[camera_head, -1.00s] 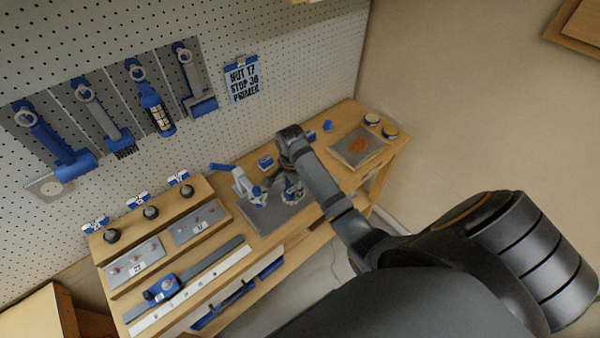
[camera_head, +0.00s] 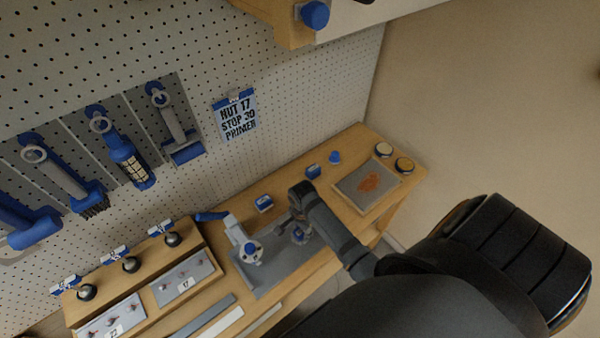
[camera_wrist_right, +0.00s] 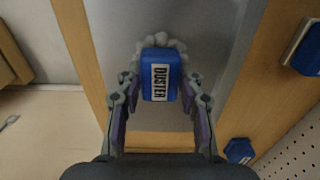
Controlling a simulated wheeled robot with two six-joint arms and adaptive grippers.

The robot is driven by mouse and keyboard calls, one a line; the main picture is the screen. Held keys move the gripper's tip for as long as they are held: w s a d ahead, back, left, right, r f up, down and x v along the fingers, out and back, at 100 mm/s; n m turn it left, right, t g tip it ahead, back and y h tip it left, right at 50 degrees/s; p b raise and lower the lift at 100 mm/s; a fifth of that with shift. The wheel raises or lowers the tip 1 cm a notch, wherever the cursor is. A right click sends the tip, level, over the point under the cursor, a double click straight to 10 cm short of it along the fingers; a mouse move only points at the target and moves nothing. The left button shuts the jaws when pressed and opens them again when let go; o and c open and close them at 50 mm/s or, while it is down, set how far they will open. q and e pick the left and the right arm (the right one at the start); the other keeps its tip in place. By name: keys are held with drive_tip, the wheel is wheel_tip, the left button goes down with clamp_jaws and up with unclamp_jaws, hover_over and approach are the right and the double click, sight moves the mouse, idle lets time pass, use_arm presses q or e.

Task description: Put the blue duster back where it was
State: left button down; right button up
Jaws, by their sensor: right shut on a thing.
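The blue duster (camera_wrist_right: 160,72) has a label reading DUSTER and a pale fluffy fringe. It sits between the fingers of my right gripper (camera_wrist_right: 160,92), which is shut on it, in the right wrist view. In the head view my right gripper (camera_head: 299,222) is over the bench, beside the grey plate, and the duster (camera_head: 300,236) shows partly below it. I cannot tell whether the duster touches the surface beneath. My left gripper is not in view.
A grey-white device with a blue handle (camera_head: 241,240) stands left of my right gripper. Tools hang on the pegboard (camera_head: 300,90).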

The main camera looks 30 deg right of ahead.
sight(302, 233)
drive_tip(key=shift+s+f, duration=0.1)
drive_tip(key=o, duration=0.9)
drive_tip(key=shift+s+a, duration=0.2)
drive_tip(key=shift+s, duration=0.05)
drive_tip(key=o, duration=0.3)
drive_tip(key=shift+s+a+r, duration=0.1)
drive_tip(key=shift+s+r, duration=0.05)
drive_tip(key=shift+r, duration=0.15)
drive_tip(key=shift+f, duration=0.1)
drive_tip(key=shift+w+r, duration=0.2)
drive_tip(key=shift+r, duration=0.25)
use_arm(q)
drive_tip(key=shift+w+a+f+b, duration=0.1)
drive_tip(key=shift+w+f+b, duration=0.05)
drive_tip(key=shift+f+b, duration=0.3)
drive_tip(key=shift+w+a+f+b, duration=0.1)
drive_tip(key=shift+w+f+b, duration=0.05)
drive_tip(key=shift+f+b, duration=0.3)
use_arm(e)
wheel_tip(302, 233, up, 11)
drive_tip(key=shift+s+r, duration=0.1)
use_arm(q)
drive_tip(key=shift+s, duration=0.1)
